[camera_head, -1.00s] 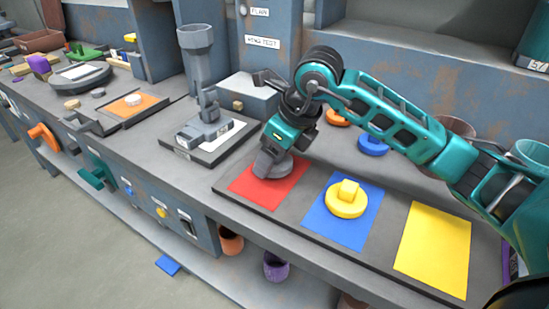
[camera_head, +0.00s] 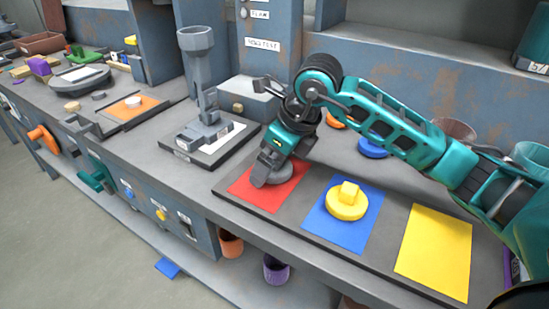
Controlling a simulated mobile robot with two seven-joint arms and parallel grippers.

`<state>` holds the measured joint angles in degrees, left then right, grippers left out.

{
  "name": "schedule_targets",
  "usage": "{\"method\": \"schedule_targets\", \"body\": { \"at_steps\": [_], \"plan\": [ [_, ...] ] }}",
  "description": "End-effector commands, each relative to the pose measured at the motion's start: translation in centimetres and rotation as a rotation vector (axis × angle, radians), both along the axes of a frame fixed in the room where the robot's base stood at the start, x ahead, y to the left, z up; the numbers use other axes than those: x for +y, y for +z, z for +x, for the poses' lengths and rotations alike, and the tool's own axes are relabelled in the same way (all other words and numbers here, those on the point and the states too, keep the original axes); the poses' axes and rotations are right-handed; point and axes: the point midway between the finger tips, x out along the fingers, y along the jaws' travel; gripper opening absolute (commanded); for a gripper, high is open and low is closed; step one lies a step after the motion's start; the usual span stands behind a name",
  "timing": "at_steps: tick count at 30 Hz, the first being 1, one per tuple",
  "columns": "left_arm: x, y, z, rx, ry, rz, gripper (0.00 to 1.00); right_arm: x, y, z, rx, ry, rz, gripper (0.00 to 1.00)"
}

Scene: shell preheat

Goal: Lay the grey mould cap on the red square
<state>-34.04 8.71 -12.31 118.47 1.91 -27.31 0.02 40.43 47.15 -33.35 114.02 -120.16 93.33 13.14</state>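The red square (camera_head: 248,192) lies at the left end of the dark board on the counter. The grey mould cap (camera_head: 285,173) is over the red square, partly hidden behind my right gripper (camera_head: 266,172). My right gripper points down at the cap, with its grey fingers overlapping the cap's left side in the picture. I cannot tell whether the fingers are shut on the cap or apart from it, nor whether the cap rests flat on the square. My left gripper is not in view.
A yellow cap (camera_head: 347,203) sits on the blue square (camera_head: 330,232). The yellow square (camera_head: 432,258) is bare. Blue (camera_head: 373,149) and orange (camera_head: 334,121) pieces lie behind the board. A grey press-like stand (camera_head: 203,100) stands to the left.

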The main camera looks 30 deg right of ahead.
Motion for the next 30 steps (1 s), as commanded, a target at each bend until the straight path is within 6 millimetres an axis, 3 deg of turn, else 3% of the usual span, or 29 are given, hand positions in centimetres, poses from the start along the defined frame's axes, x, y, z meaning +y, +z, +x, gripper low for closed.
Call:
{"method": "schedule_targets", "body": {
  "at_steps": [18, 30],
  "plan": [
    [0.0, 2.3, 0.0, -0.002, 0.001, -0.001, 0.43, -2.1, 10.3, -3.5, -0.002, -0.001, -0.002, 0.99],
    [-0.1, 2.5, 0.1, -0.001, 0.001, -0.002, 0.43, -2.3, 11.3, -4.0, -0.001, 0.0, 0.001, 0.99]
  ]
}}
